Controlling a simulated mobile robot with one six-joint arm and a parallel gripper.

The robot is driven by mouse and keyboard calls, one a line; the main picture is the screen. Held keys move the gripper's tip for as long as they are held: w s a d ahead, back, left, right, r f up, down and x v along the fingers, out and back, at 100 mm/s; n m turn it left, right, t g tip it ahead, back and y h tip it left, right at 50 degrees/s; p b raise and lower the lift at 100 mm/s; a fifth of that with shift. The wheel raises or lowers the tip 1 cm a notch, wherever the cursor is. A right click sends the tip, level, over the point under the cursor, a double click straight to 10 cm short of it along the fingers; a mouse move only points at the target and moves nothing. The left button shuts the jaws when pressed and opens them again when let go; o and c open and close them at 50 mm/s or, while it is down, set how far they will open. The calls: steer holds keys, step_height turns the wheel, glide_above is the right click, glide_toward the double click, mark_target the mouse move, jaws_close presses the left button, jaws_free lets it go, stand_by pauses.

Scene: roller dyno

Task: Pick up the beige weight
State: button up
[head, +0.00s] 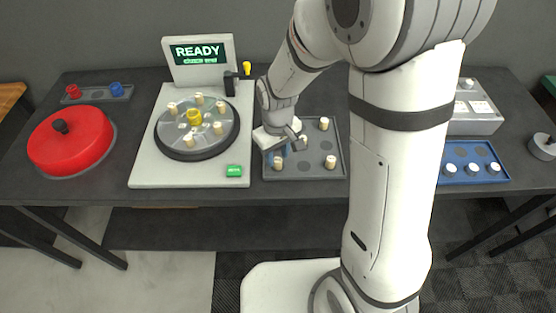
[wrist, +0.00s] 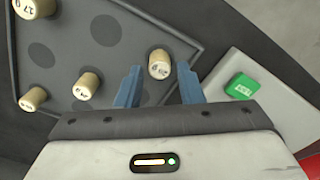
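Several small beige cylindrical weights stand in a dark grey tray (head: 312,174) right of the dyno machine in the head view. One beige weight (head: 278,163) is at the tray's near left corner; others are at the near right (head: 330,162) and far right (head: 324,123). My gripper (head: 282,155) is over the tray's left side, pointing down. In the wrist view, my gripper (wrist: 158,78) has its blue fingers apart. A beige weight (wrist: 160,64) with a dark printed label shows between the fingertips, with gaps on both sides. Whether the tips are down at its height I cannot tell.
Left of the tray is the pale machine with a round plate (head: 172,143), more weights on it, and a green button (head: 234,171). A red round lid (head: 70,140) lies farther left. A blue tray (head: 474,181) with white weights is at right.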

mark_target(278, 160)
steer(key=shift+f, duration=1.2)
steer(key=shift+c, duration=0.5)
steer(key=c, duration=0.6)
steer(key=shift+r, duration=0.1)
step_height(278, 160, up, 13)
steer(key=shift+f+p, duration=0.15)
steer(key=shift+p, duration=0.55)
